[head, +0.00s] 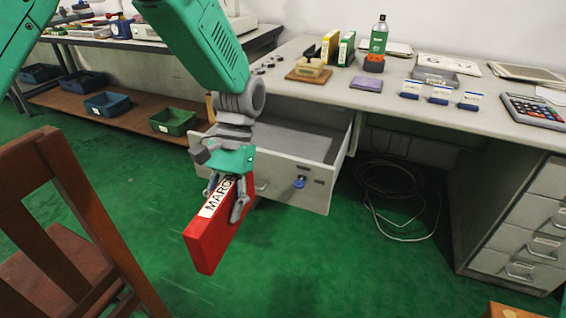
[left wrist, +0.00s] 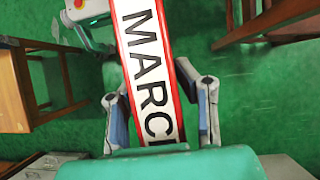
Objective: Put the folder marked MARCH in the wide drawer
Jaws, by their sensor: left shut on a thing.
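The red folder marked MARCH (head: 210,234) hangs in my left gripper (head: 226,196), its white label on the upper edge. My left gripper is shut on it, a finger on each side. The folder is in the air in front of the wide drawer (head: 308,190), a little left of its blue-tagged front. In the left wrist view the folder's label (left wrist: 145,65) fills the middle between the fingers. The wide drawer is pulled out under the desk and its visible floor looks empty; my arm hides its left part. My right gripper is not in view.
A wooden chair (head: 75,190) stands close at the left. The desk top (head: 330,92) holds yellow and green folders (head: 338,46), a bottle (head: 379,36) and a calculator (head: 535,110). Closed drawers (head: 525,235) are at the right. Cables (head: 392,185) lie under the desk.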

